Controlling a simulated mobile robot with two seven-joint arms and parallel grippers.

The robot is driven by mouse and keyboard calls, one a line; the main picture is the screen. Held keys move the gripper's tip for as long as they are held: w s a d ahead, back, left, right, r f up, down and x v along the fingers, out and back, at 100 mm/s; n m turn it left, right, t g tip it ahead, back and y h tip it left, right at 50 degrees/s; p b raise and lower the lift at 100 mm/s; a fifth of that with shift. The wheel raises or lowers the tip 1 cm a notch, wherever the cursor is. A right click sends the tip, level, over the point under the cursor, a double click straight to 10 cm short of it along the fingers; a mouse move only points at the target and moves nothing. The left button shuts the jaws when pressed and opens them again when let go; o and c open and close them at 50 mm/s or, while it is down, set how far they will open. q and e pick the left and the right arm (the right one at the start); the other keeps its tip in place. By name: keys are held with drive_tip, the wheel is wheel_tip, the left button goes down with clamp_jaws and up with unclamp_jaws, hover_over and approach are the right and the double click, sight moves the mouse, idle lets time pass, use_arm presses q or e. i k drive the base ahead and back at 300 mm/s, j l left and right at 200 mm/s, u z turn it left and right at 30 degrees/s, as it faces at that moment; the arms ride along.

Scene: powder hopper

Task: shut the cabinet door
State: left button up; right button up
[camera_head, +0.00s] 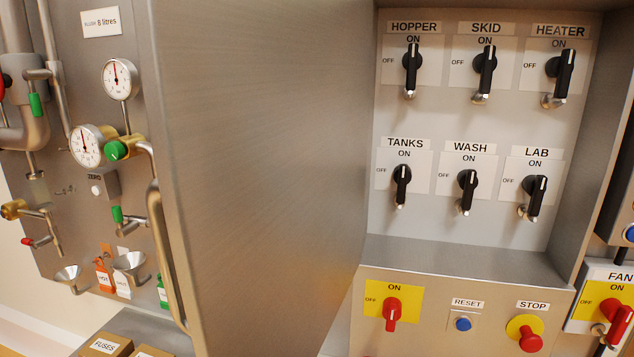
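The cabinet door (262,150) stands open, swung out toward me from the left side of the cabinet. Its broad metal face fills the middle left of the view. A long vertical bar handle (163,255) is on the door's near left edge. The open cabinet (400,244) shows two rows of black rotary switches, labelled HOPPER, SKID, HEATER, TANKS, WASH and LAB, all with pointers up toward ON. Neither of my grippers is in view.
Below the cabinet is a panel with a red switch (391,313), a blue reset button (463,324) and a red stop button (524,332). A FAN switch (613,312) is at right. Gauges (119,79), valves and funnels are at left. A FUSES box (106,345) sits below the handle.

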sight(256, 113)
drive_tip(key=j+z, duration=0.3)
drive_tip(key=j, duration=0.15)
drive_tip(key=k+j+z, duration=0.1)
drive_tip(key=j+z, duration=0.2)
drive_tip(key=k+j+z, duration=0.1)
drive_tip(key=j+z, duration=0.25)
drive_tip(key=j, duration=0.15)
drive_tip(key=k+j+z, duration=0.1)
drive_tip(key=k, duration=0.1)
